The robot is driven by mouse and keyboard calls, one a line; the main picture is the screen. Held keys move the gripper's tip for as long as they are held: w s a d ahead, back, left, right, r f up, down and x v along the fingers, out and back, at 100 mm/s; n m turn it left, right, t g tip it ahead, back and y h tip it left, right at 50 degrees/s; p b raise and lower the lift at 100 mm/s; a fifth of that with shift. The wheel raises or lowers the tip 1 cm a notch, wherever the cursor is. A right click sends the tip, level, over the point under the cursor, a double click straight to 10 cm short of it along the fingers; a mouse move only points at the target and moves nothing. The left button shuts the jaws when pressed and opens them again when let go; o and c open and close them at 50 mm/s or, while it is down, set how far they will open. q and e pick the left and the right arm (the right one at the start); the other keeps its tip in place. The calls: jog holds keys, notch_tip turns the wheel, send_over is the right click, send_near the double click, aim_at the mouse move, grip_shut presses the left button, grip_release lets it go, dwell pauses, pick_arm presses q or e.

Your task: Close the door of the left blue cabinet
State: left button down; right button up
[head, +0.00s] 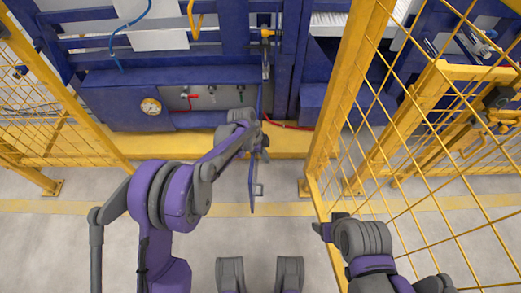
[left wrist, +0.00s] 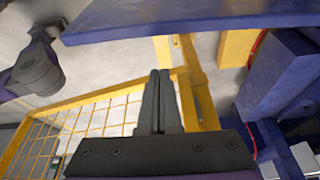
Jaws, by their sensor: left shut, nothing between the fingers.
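The left blue cabinet (head: 125,100) stands at the back left, with a gauge and small valves on its front. Its door (head: 252,188) stands open, seen nearly edge-on as a thin blue panel jutting toward me, with a small handle on its right side. My left gripper (head: 263,152) is at the door's upper part; whether it touches the door cannot be told. In the left wrist view its fingers (left wrist: 160,98) are shut and empty, and a blue panel (left wrist: 200,22), likely the door, crosses above them. My right gripper (head: 324,229) shows only in part, low beside the fence.
Yellow mesh fences stand at the left (head: 60,140) and right (head: 390,130). A yellow beam (head: 290,142) runs along the machine's base, with a red hose near it. The grey floor (head: 225,235) in front is clear.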

pick_arm(q)
jog(key=shift+w+a+f+b, duration=0.1)
jog(key=shift+a+f+b, duration=0.15)
jog(key=shift+a, duration=0.65)
jog(key=shift+w+a+f+b, duration=0.15)
jog(key=shift+a+f, duration=0.15)
jog(key=shift+a, duration=0.6)
jog(key=shift+a, duration=0.15)
